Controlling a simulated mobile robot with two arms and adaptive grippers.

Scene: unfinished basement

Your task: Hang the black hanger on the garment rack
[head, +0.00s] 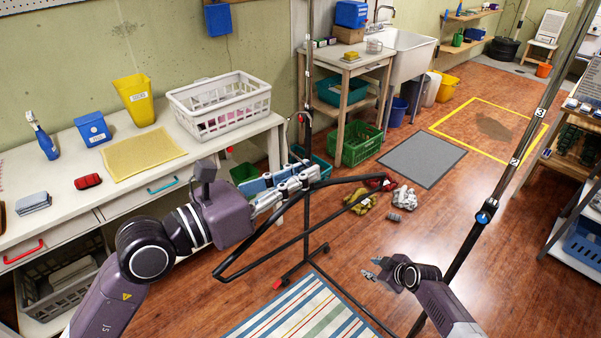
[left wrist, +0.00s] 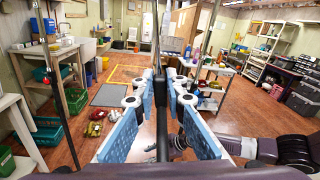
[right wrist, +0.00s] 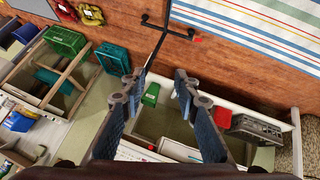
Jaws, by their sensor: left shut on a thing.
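My left gripper (head: 297,181) is shut on the black hanger (head: 350,181), a thin triangular frame held tilted in the air beyond the white bench. In the left wrist view its dark bar (left wrist: 162,112) stands between the blue finger pads. The hanger's hook is hard to make out. The garment rack has a far black post (head: 307,130) and a near post (head: 500,190) with white number tags and a blue knob. Its top bar is out of view in the head view. My right gripper (head: 373,269) is open and empty, low between the posts; its fingers (right wrist: 159,88) are apart.
A white bench (head: 215,150) at left holds a white basket (head: 222,102), a yellow bin (head: 135,98) and small items. Gloves (head: 360,200) lie on the floor. A striped rug (head: 300,312) is in front. A shelf unit (head: 575,140) stands at right.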

